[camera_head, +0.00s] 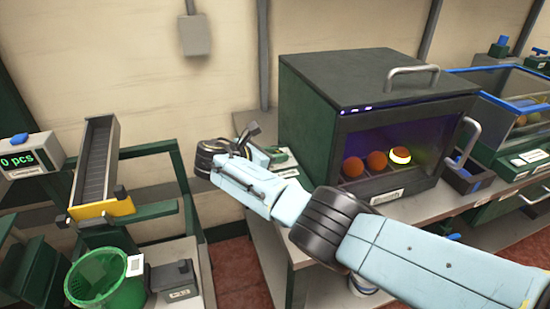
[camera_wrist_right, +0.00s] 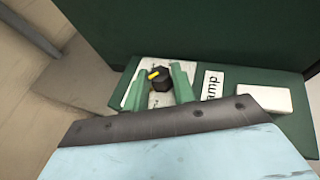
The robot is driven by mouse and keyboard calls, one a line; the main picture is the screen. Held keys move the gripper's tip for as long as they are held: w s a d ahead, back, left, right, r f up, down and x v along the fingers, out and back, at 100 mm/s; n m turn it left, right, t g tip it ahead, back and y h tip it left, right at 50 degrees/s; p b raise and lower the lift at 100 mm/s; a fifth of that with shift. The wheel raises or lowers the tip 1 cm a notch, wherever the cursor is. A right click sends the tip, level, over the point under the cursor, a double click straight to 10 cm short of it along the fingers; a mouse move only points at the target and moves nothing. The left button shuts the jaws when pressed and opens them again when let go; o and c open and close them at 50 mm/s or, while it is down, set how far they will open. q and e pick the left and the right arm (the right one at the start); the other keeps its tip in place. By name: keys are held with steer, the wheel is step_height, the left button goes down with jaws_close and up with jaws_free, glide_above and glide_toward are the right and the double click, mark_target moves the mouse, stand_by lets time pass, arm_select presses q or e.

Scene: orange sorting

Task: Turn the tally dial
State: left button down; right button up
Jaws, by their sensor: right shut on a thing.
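A black dial knob with a yellow pointer (camera_wrist_right: 162,82) sits on a pale plate on a green panel in the right wrist view. My right gripper (camera_wrist_right: 158,73) has its two green fingers closed on either side of this knob. A white label (camera_wrist_right: 212,84) beside it shows the letters "amp"; the rest is hidden or cut off. In the head view my right gripper (camera_head: 262,154) is at the small panel (camera_head: 284,159) left of the dark green cabinet, and the arm hides the knob. A counter display (camera_head: 17,160) at the far left reads "0 pcs". My left gripper is out of view.
The dark green cabinet (camera_head: 310,125) stands close to my right gripper, with several round fruits lit inside. A grey chute (camera_head: 97,160) and a green basket (camera_head: 108,278) are at the left. A blue-rimmed glass bin (camera_head: 500,100) stands at the right.

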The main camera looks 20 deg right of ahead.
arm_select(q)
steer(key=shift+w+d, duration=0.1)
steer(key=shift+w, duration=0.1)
arm_select(e)
steer(key=o, duration=1)
steer(key=shift+a, duration=0.1)
